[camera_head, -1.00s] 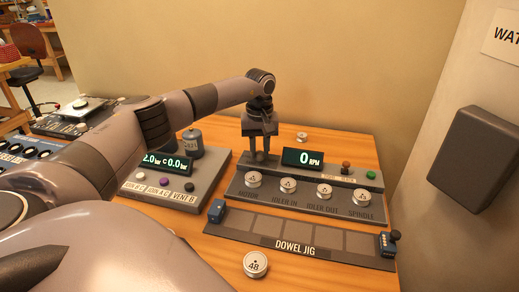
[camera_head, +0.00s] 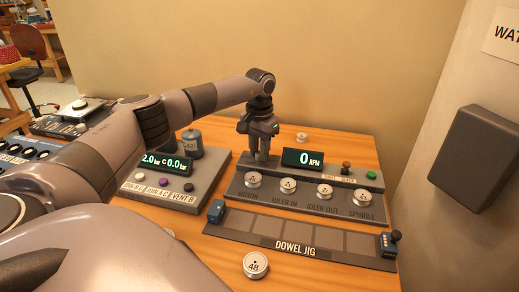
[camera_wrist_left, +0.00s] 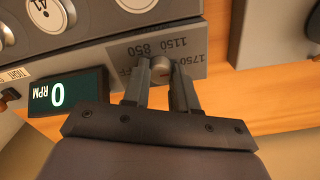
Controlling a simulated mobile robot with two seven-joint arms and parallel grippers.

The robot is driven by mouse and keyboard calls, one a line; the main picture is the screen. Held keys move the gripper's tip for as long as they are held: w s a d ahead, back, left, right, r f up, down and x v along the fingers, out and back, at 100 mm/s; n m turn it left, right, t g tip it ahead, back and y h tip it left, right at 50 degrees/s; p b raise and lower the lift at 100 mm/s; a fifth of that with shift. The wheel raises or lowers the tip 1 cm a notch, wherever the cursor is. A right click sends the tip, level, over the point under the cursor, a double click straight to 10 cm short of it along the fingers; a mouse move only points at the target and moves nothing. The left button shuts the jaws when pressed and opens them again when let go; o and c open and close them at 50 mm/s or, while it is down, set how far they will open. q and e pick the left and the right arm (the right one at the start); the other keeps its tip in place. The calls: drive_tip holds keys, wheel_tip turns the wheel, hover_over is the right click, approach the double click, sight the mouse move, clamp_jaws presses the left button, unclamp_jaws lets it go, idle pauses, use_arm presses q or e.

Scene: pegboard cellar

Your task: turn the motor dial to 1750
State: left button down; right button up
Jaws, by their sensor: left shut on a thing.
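My left gripper (camera_head: 261,156) reaches down onto the back left of the grey motor console (camera_head: 300,196), left of the display (camera_head: 303,158) that reads 0 RPM. In the left wrist view its two fingers are shut on a small round dial (camera_wrist_left: 161,69), one on each side. Printed beside the dial are 1750, 1150 and 850; another mark is partly hidden by a finger. The dial's pointer cannot be made out. In the head view the dial is hidden behind the gripper. My right gripper is not in view.
Several round silver knobs (camera_head: 288,185) line the console's front. The dowel jig (camera_head: 287,236) lies before it, with a round weight marked 48 (camera_head: 255,264) in front. A dark box (camera_head: 476,156) hangs on the right wall.

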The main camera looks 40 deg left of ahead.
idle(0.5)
use_arm(q)
drive_tip(key=c, duration=0.9)
unclamp_jaws()
drive_tip(key=shift+r, duration=0.1)
wheel_tip(320, 180, up, 7)
drive_tip(key=shift+r, duration=0.1)
drive_tip(key=shift+s, duration=0.1)
